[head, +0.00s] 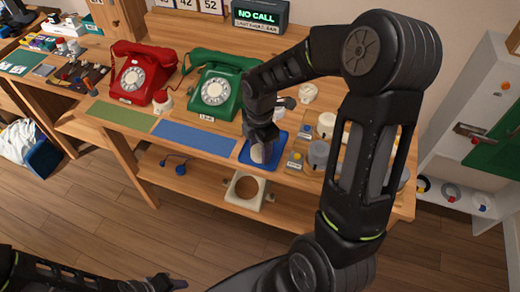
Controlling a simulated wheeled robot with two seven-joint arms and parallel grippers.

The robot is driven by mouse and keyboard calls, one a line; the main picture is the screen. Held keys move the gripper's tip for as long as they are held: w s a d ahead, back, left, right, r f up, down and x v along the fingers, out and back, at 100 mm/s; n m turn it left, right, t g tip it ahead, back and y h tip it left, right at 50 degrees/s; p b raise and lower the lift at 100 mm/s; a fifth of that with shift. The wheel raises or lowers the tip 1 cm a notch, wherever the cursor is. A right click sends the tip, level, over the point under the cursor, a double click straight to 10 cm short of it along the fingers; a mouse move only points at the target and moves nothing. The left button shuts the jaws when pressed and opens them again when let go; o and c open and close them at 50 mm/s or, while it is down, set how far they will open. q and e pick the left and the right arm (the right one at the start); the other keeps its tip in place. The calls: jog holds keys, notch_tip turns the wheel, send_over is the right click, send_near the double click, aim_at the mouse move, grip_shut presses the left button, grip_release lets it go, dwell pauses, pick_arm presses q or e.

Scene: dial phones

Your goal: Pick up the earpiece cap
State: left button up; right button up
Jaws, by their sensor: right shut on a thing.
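A pale, round, disc-like piece, seemingly the earpiece cap (260,154), is at the fingertips of my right gripper (261,145). My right gripper points down and is shut on this piece. It is over the small blue tray (244,158) at the front of the bench; I cannot tell whether the piece still touches the tray. The gripper hides the piece's upper part. My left gripper (166,284) is low at the bottom left, away from the bench, and its jaws are too unclear to read.
A red dial phone (136,75) and a green dial phone (215,88) stand behind a green mat (122,117) and a blue mat (195,138). Several pale round parts, including a grey pot (318,153), stand right of the tray. A lit sign (258,16) stands behind.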

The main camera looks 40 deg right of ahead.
aim_at(260, 151)
notch_tip(260, 151, up, 10)
dwell(0.4)
dwell(0.6)
